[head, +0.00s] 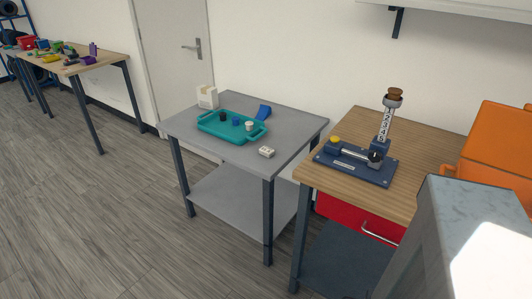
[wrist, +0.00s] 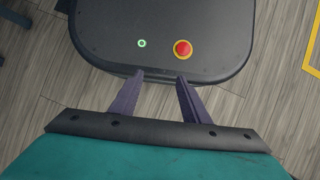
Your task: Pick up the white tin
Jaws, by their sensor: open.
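A small whitish round piece, likely the white tin (head: 249,126), stands at the right end of the teal tray (head: 205,126) on the grey table in the head view. It is small in the picture, so its details are unclear. Dark and blue small pieces stand beside it in the tray. My gripper (wrist: 160,77) shows in the wrist view with its two purple fingers apart and nothing between them. It is over my own base, away from the grey table. The head view does not show my gripper, and the wrist view does not show the tin.
On the grey table (head: 290,130) are a white holder (head: 207,98), a blue wedge (head: 263,111) and a small white block (head: 266,152). A wooden bench (head: 405,203) with a blue fixture (head: 355,168) stands right. An orange case (head: 500,140) is far right. Floor is clear at left.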

